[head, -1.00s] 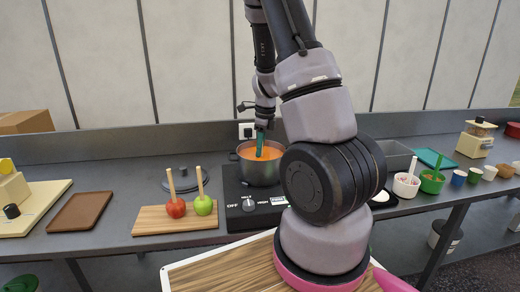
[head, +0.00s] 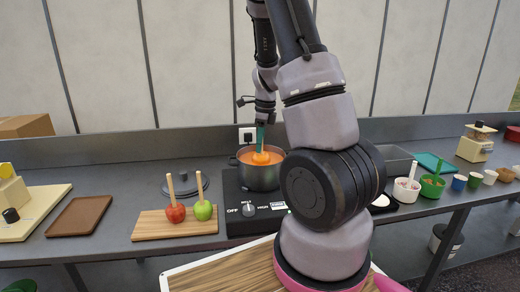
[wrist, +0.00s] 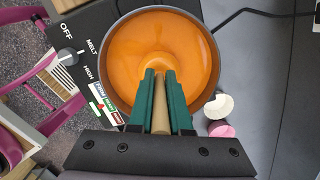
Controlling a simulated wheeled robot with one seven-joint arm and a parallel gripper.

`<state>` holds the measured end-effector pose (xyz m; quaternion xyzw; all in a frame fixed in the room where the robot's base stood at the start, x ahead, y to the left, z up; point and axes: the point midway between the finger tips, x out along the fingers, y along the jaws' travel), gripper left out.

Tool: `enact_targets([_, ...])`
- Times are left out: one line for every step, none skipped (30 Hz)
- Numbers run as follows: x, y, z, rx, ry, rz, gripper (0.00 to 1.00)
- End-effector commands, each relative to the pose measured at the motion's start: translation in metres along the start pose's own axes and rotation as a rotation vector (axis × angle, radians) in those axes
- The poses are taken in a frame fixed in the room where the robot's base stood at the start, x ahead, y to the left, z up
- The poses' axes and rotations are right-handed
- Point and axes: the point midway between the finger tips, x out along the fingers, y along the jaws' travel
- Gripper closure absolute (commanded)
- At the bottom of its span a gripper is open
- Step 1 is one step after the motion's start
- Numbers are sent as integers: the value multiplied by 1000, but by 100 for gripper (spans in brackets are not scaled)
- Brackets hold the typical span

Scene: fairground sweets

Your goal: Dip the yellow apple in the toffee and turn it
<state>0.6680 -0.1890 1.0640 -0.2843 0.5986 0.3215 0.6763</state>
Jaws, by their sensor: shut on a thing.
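My gripper (head: 260,140) is shut on a pale wooden stick (wrist: 160,112), its green fingers pointing down above the pot (head: 258,178). The yellow apple (head: 261,157) is at the stick's lower end, its top coated orange and showing just above the toffee. Its lower part is hidden in the toffee and behind the pot's rim. The orange toffee (wrist: 140,38) fills much of the pot in the wrist view, with a rounded bulge under the fingertips.
The pot stands on a black hotplate (head: 235,203) with a dial. To its left, a red apple (head: 176,213) and a green apple (head: 203,210) on sticks stand on a wooden board (head: 150,224), with a pot lid (head: 187,184) behind. A brown tray (head: 80,215) lies further left.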

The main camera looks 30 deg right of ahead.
Motion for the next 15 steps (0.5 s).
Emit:
enact_targets([-4, 0, 0, -1, -1, -2, 100])
enact_targets([-6, -1, 1, 0, -1, -2, 100])
enact_targets([-8, -1, 1, 0, -1, -3, 100])
enact_targets([-10, -1, 1, 0, -2, -2, 100])
enact_targets([-12, 0, 2, 0, -1, -2, 100])
enact_targets([-14, 0, 2, -1, -1, -1, 100])
enact_targets([-16, 0, 2, -1, -1, -1, 100])
enact_targets([-17, 0, 2, -1, -1, -2, 100])
enact_targets([-20, 0, 3, -1, -1, -2, 100])
enact_targets([-21, 0, 3, 0, -1, -2, 100])
enact_targets([-23, 0, 3, 0, 0, -1, 100])
enact_targets([-26, 0, 3, 0, -1, -1, 100])
enact_targets([-28, 0, 3, 1, -1, -2, 100])
enact_targets([-30, 0, 4, 1, -1, -2, 100])
enact_targets([-32, -1, 4, 0, -1, -2, 100])
